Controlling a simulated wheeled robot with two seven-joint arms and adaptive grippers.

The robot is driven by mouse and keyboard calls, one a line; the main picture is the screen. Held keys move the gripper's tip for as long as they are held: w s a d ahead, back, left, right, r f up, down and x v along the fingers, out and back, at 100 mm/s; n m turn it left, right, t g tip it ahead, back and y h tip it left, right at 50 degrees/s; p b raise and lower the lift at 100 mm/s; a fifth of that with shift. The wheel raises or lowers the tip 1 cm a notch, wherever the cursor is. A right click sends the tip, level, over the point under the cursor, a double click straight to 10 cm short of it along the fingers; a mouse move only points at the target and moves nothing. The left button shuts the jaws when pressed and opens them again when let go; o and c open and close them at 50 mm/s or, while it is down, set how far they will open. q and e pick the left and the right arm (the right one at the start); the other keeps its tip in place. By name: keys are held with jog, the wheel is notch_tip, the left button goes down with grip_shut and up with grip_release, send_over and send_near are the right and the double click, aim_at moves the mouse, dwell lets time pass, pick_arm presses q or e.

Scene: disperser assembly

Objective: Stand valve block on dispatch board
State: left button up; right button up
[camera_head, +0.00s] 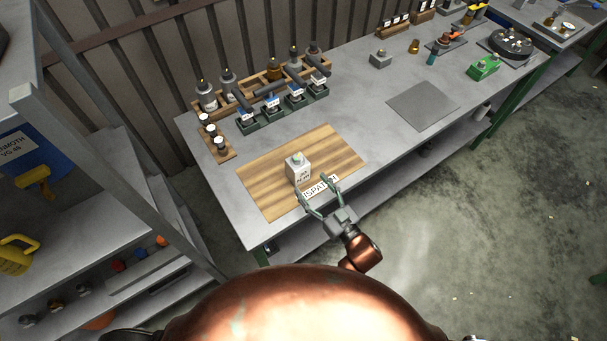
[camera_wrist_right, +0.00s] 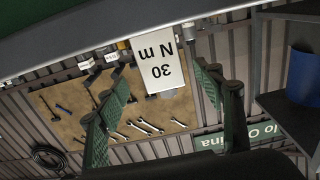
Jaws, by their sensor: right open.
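The valve block (camera_head: 297,174), pale with a printed label and a small greenish top, stands upright on the wooden dispatch board (camera_head: 258,182). My right gripper (camera_head: 313,188) is open at the board's front edge, fingers towards the block. In the wrist view the fingers (camera_wrist_right: 160,105) are spread apart, with the block beyond and between them; no contact is visible. The board's "DISPATCH" label is partly covered by the gripper. My left gripper is not in view.
Wooden racks and green holders (camera_head: 262,123) with bottles and tools stand behind the board. A dark grey mat (camera_head: 422,106) lies to the right, with bare bench between. A green item (camera_head: 484,67) sits farther right. A metal shelf (camera_head: 120,165) stands at the left.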

jog(key=shift+v, duration=1.8)
